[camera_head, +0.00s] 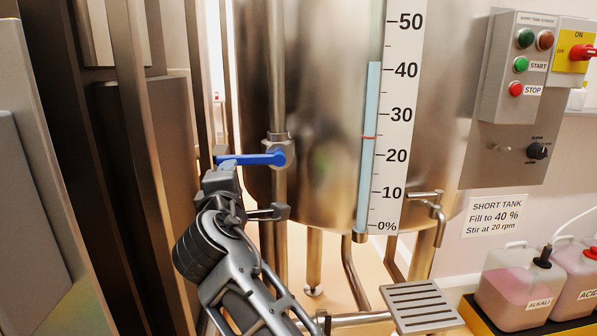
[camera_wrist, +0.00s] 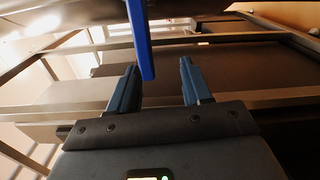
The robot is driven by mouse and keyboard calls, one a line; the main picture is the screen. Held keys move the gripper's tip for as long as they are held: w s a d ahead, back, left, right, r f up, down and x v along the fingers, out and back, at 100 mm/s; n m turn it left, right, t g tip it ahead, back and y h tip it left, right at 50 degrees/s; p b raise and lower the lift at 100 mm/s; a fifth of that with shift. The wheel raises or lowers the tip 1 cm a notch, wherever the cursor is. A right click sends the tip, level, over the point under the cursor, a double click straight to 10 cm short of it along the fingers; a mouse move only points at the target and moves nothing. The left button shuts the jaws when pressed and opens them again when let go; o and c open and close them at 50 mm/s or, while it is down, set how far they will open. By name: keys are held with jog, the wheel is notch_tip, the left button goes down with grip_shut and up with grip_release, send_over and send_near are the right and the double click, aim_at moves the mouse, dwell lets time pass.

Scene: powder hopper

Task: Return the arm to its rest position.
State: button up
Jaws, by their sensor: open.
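My gripper (camera_head: 220,180) is at the blue valve handle (camera_head: 252,159), low on the left side of the steel tank (camera_head: 310,110). In the wrist view, the two dark blue fingers of my gripper (camera_wrist: 158,72) stand apart. The blue handle (camera_wrist: 140,40) reaches down from the top into the gap between them, nearer the left finger. I cannot tell whether it touches that finger. In the head view, the handle lies roughly level and points left from its valve. My arm comes up from the bottom of the picture; its fingertips are hard to make out there.
The tank's percent scale (camera_head: 402,110) stands beside a light blue column reaching about 40. A control box (camera_head: 518,70) is at upper right. Alkali (camera_head: 519,285) and acid (camera_head: 580,270) jugs stand at lower right. Tall dark panels (camera_head: 150,130) stand close on the left.

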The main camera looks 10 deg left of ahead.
jog(key=s+d+f+m+g, duration=0.15)
jog(key=s+d+f, duration=0.25)
jog(key=f, duration=0.4)
jog(key=s+d+f+m, duration=0.2)
jog(key=s+d+f, duration=0.15)
jog(key=f, duration=0.45)
jog(key=s+d+f+m+g, duration=0.1)
jog(key=s+d+f+m, duration=0.2)
jog(key=s+d+f, duration=0.4)
jog(key=s+d+f+m, duration=0.4)
jog(key=s+d+f, duration=0.1)
jog(key=s, duration=0.4)
jog(key=s+d+m+h, duration=0.2)
jog(key=s+d+m, duration=0.4)
jog(key=s+d, duration=0.9)
jog(key=s+d+r+m+h, duration=0.1)
jog(key=s+d+r+m, duration=0.1)
jog(key=s+r, duration=0.3)
jog(key=s+d+r+m+h, duration=0.1)
jog(key=s+d+r+m, duration=0.2)
jog(key=s, duration=0.7)
jog(key=shift+s+d+r, duration=0.3)
jog(key=shift+d+r, duration=0.55)
jog(key=shift+d, duration=0.25)
